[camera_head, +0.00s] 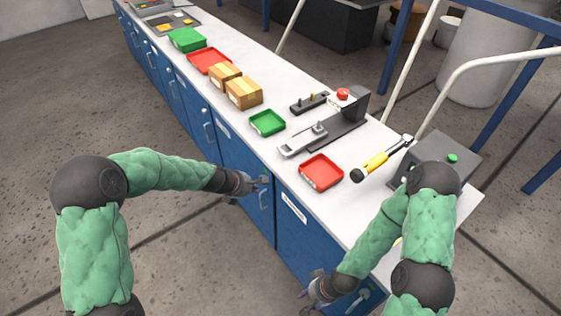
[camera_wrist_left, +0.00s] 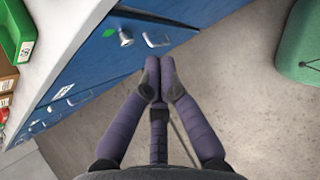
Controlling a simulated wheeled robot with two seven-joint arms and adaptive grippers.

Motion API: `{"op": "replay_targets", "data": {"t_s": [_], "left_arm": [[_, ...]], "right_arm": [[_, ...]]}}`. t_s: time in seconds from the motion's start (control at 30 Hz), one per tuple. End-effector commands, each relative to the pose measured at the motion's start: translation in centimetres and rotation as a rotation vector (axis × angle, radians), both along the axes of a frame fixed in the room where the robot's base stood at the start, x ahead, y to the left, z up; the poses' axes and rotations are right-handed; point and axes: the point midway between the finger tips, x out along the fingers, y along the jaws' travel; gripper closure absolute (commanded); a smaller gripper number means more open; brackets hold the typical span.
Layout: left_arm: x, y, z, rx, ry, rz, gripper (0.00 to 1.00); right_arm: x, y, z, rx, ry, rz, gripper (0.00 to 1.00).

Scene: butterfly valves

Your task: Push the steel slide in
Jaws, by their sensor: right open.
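The steel slide (camera_head: 302,140) lies on a dark fixture (camera_head: 343,128) on the white worktop. The slide's near-left end stands out from the fixture, and a small block sits on top of it. My left gripper (camera_head: 260,184) is in front of the blue cabinet fronts, below the worktop edge and apart from the slide. In the left wrist view its fingers (camera_wrist_left: 160,72) are together with nothing seen between them. My right gripper (camera_head: 312,292) is low in front of the cabinets, near the bottom of the head view, open and away from the slide.
A green tray (camera_head: 267,123) and a red tray (camera_head: 321,172) flank the slide. A yellow-handled tool (camera_head: 372,165) and a grey box with a green button (camera_head: 452,158) lie to the right. A cabinet handle (camera_wrist_left: 157,40) is just beyond the left fingers.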

Motion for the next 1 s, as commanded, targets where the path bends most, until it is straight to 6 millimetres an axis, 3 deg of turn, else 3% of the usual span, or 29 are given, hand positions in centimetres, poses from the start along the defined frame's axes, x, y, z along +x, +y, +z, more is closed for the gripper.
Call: {"op": "replay_targets", "data": {"t_s": [0.03,0.1,0.2,0.33,0.57,1.0], "left_arm": [[1.4,-0.5,2.2,-0.066,-0.001,0.072,1.0],[2.7,-1.1,4.8,-0.154,0.013,0.159,1.0],[3.8,-1.6,7.3,-0.243,0.031,0.238,1.0],[4.4,-2.1,8.5,-0.293,0.044,0.279,1.0],[5.7,-3.4,6.5,-0.295,0.047,0.28,1.0],[10.0,-7.3,1.3,-0.293,0.045,0.279,1.0]], "right_arm": [[0.0,0.0,-0.3,0.0,0.0,0.0,0.58],[0.0,0.0,-0.4,0.0,0.0,0.0,0.58],[0.0,0.0,-0.5,0.0,0.0,0.0,0.58],[0.0,0.0,-0.6,0.0,0.0,0.0,0.58],[0.0,0.0,-1.6,0.0,0.0,0.0,0.58],[0.0,0.0,-3.6,0.0,0.0,0.0,0.58]]}}
